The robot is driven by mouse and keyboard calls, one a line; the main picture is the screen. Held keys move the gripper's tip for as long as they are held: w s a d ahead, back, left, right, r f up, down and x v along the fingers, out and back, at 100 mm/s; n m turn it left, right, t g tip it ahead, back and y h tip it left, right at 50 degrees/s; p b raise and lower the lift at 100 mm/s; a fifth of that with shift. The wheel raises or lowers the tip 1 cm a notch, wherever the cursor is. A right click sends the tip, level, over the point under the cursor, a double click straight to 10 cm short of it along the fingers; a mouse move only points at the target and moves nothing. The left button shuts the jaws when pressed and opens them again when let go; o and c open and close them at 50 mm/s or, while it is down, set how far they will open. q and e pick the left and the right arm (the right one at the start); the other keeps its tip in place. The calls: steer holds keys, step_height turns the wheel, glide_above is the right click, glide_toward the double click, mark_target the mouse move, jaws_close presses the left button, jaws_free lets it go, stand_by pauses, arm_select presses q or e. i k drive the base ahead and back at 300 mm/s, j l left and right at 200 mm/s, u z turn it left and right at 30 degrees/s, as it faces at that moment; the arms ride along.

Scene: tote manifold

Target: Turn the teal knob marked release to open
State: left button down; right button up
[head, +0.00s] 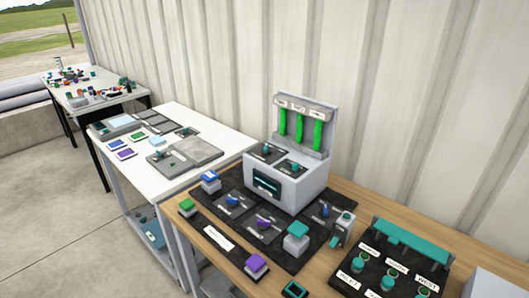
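Neither of my grippers is in view. A black panel (348,283) with several teal knobs and small white labels sits at the lower right of the head view. A teal knob (358,265) stands at its left, and another teal knob (387,283) is near the bottom edge. A teal bar (411,240) spans the panel's back. Two more teal knobs, a left one (267,148) and a right one (294,165), stand on dark plates on top of a grey machine (299,188). The lettering is too small to tell which knob is marked release.
The wooden bench (362,212) holds a dark mat (210,219) with blue, purple, green and teal-topped pieces. Three green columns (300,128) rise behind the machine. A white table (220,136) and a cluttered far table (132,95) stand left. Open floor (50,215) lies at left.

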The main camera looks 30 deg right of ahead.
mark_target(266, 151)
steer(key=i+j+z, duration=0.35)
steer(key=i+j, duration=0.4)
